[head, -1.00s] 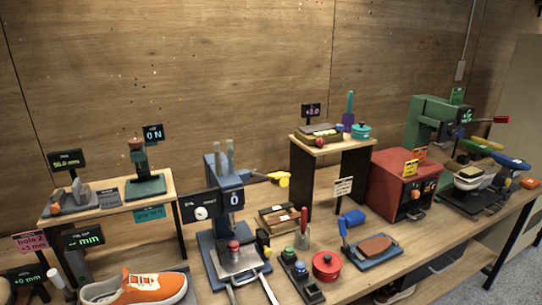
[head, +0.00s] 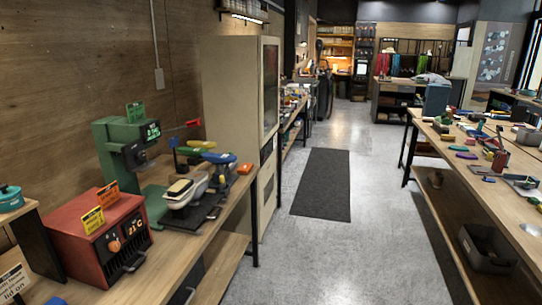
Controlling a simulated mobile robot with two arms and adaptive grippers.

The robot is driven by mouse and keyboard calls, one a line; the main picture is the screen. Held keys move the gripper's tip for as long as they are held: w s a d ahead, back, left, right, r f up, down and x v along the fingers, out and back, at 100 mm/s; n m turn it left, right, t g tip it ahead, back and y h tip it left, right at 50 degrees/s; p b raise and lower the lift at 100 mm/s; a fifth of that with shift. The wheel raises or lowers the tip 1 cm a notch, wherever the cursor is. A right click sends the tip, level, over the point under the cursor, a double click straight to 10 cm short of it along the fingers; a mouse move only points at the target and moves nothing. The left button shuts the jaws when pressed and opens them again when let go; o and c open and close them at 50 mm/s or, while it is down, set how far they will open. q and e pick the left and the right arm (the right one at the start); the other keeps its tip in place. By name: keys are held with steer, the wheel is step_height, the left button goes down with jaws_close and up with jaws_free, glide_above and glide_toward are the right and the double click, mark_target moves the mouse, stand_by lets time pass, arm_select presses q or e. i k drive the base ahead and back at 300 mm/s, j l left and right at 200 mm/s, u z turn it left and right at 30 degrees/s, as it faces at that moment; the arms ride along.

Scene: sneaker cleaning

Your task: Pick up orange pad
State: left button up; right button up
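A small orange block (head: 244,168), which may be the orange pad, lies near the far right end of the left workbench (head: 178,240). It is just right of a blue-topped tool on a dark stand. It is small here, so I cannot tell its exact shape. Neither of my grippers shows in the head view.
A red box machine (head: 100,240) and a green press (head: 124,150) stand on the left workbench. A beige cabinet (head: 232,110) stands beyond it. A cluttered table (head: 470,165) runs along the right. The grey floor between, with a dark mat (head: 322,183), is clear.

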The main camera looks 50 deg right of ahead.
mark_target(246, 168)
steer(key=i+l+z, duration=0.1)
steer(key=l, duration=0.35)
steer(key=i+l+z, duration=0.1)
steer(key=l, duration=0.35)
steer(key=i+l+z, duration=0.1)
steer(key=l, duration=0.35)
steer(key=i+l, duration=0.25)
steer(key=l, duration=0.15)
steer(key=i+l+z, duration=0.15)
steer(key=l, duration=0.25)
steer(key=i+l+z, duration=0.1)
steer(key=l, duration=0.3)
steer(key=i+l+z, duration=0.1)
steer(key=i+l, duration=0.2)
steer(key=i+l+z, duration=0.1)
steer(key=l, duration=0.35)
steer(key=i, duration=0.1)
